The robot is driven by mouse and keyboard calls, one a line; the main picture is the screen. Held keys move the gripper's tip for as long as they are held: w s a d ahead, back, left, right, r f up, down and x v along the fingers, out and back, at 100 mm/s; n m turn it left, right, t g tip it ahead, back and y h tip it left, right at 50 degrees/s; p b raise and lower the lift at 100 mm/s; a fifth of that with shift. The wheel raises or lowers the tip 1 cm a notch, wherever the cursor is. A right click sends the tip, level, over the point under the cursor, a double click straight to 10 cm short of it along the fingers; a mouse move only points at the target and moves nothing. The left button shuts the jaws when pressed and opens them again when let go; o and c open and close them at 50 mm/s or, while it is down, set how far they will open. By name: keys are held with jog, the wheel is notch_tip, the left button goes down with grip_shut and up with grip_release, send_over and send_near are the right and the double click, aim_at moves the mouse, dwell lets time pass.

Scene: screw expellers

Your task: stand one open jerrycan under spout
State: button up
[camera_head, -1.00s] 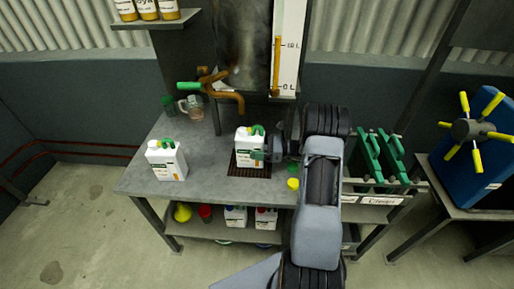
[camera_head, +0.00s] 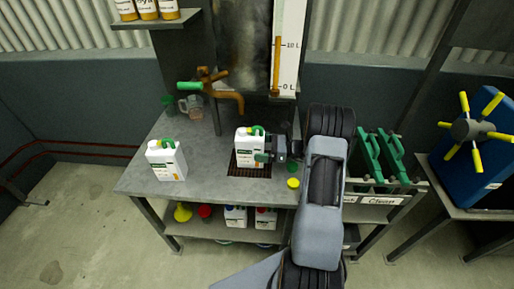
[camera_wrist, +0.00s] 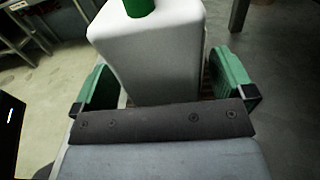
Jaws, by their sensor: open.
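A white jerrycan (camera_head: 249,150) with a green handle and a green label stands upright on the dark grate (camera_head: 249,171). The orange-brown spout (camera_head: 230,96) is above and behind it in the head view; I cannot tell if they line up exactly. My gripper (camera_head: 263,157) is at the jerrycan's right side. In the wrist view the white jerrycan (camera_wrist: 155,50) is between the two green finger pads of my gripper (camera_wrist: 165,85), with a gap visible at the right pad. A second white jerrycan (camera_head: 167,163) stands on the bench at the left.
A glass jug (camera_head: 191,106) stands behind. More jerrycans (camera_head: 236,216) are on the lower shelf. The bench between the two jerrycans is clear.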

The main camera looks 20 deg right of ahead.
jog(key=v, duration=1)
jog(key=shift+s+d, duration=0.15)
jog(key=shift+d, duration=0.05)
